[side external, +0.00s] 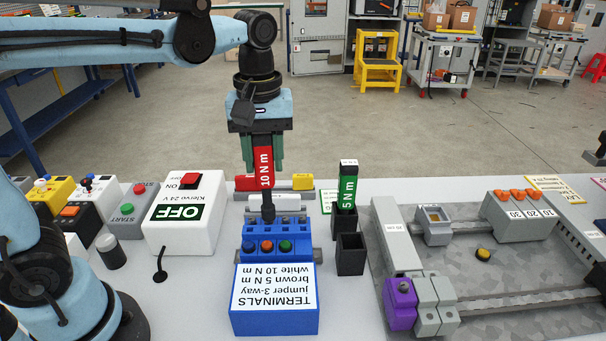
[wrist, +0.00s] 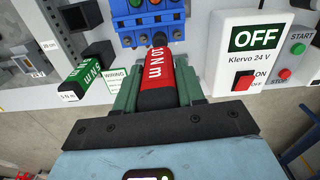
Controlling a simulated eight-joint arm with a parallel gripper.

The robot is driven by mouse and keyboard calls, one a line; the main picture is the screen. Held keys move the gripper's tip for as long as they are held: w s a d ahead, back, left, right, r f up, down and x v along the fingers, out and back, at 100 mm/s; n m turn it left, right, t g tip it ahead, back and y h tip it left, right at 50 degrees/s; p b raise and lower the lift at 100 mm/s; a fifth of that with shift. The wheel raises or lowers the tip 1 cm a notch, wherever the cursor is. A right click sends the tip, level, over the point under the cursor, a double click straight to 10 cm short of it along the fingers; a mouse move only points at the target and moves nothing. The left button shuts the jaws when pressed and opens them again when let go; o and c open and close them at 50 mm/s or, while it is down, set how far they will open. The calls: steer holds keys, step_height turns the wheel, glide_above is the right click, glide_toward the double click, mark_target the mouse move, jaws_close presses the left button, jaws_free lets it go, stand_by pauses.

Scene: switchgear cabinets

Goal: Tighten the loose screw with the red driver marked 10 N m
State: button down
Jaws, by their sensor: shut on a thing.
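My gripper (side external: 264,165) is shut on the red driver marked 10 N m (side external: 264,170). In the wrist view the red driver (wrist: 156,72) sits between the two green fingers (wrist: 155,85). The driver points down, and its dark lower end is at the upper part of the blue terminal block (side external: 290,228). I cannot tell whether its tip touches a screw. The block's label reads brown 5 N m, white 10 N m, and several coloured round parts show on its front. The block also shows in the wrist view (wrist: 150,22). The loose screw cannot be made out.
The green 5 N m driver (side external: 347,190) stands in a black holder right of the block; an empty black holder (side external: 350,256) is in front of it. A white switch box (side external: 183,215) reading OFF stands left. A grey tray (side external: 530,270) with rails and parts lies right.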

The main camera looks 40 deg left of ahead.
mark_target(262, 134)
steer(key=shift+r, duration=2.5)
